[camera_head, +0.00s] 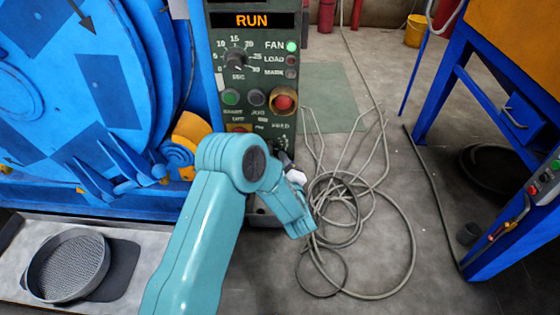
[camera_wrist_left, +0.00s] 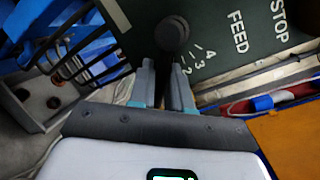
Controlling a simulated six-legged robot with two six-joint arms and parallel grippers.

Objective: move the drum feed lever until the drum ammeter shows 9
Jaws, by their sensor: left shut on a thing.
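The green control panel (camera_head: 255,95) stands upright in the head view, with RUN in orange on its display. My left gripper (camera_head: 284,157) is at the panel's lower right, by the FEED marking, partly hidden by my teal arm. In the left wrist view the drum feed lever's round dark knob (camera_wrist_left: 172,35) stands just beyond the fingertips of my left gripper (camera_wrist_left: 167,68). The fingers are shut on the lever below the knob. The scale beside it shows 4, 3 and 2, with the rest hidden. I cannot make out the drum ammeter. My right gripper is out of view.
The big blue drum machine (camera_head: 70,90) fills the left. A round sieve (camera_head: 66,265) lies at the lower left. Coiled cables (camera_head: 350,215) lie on the floor right of the panel. A blue frame (camera_head: 470,85) stands at the right.

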